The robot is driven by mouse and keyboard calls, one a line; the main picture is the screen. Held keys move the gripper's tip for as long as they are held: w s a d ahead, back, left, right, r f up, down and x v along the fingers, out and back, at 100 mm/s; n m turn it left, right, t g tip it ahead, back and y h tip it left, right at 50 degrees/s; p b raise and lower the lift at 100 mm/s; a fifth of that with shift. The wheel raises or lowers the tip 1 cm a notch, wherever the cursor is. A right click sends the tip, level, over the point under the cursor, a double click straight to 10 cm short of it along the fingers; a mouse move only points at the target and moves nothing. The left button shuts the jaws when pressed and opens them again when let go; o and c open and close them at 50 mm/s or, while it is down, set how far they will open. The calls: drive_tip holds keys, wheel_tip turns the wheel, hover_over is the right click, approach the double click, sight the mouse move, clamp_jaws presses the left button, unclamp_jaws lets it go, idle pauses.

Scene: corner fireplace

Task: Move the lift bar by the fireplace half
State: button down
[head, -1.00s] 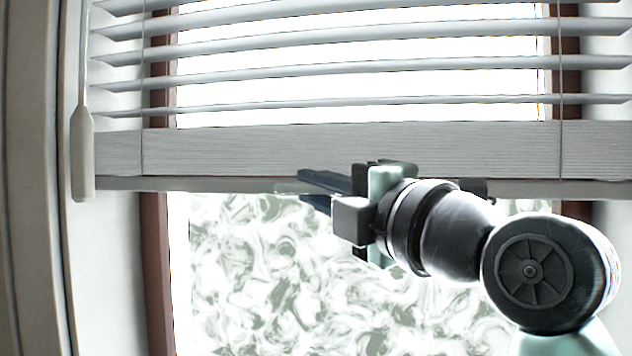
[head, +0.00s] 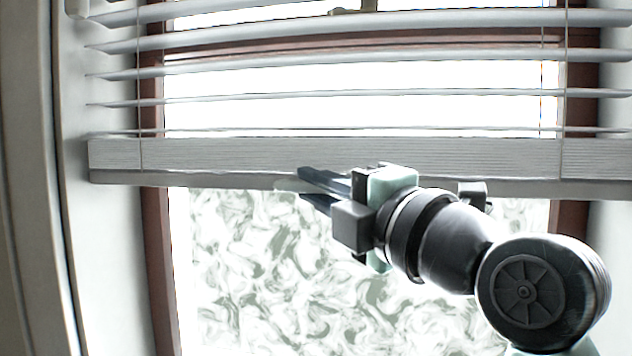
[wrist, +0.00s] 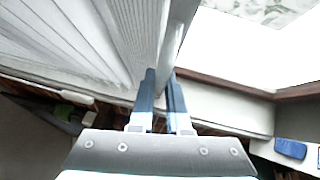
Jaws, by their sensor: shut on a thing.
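The lift bar (head: 225,181) is the thin grey strip along the underside of the blind's wide bottom rail (head: 350,155). My gripper (head: 299,182) comes in from the right in the head view, with its dark fingers at the strip. In the wrist view my gripper (wrist: 161,82) has its two blue fingers close together on the lower end of the pale bar (wrist: 177,35). It is shut on the bar. The exact contact is partly hidden by the fingers.
Pale slats (head: 350,95) hang above the rail, with bright window glass behind. Swirl-patterned glass (head: 280,270) lies below. A brown window frame (head: 157,260) and a pale wall edge (head: 40,200) stand at the left. A blue object (wrist: 290,148) shows in the wrist view.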

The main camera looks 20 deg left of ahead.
drive_tip(key=shift+f, duration=0.55)
drive_tip(key=c, duration=0.9)
unclamp_jaws()
drive_tip(key=v, duration=1.3)
drive_tip(key=shift+b, duration=0.4)
drive_tip(key=shift+w, duration=0.15)
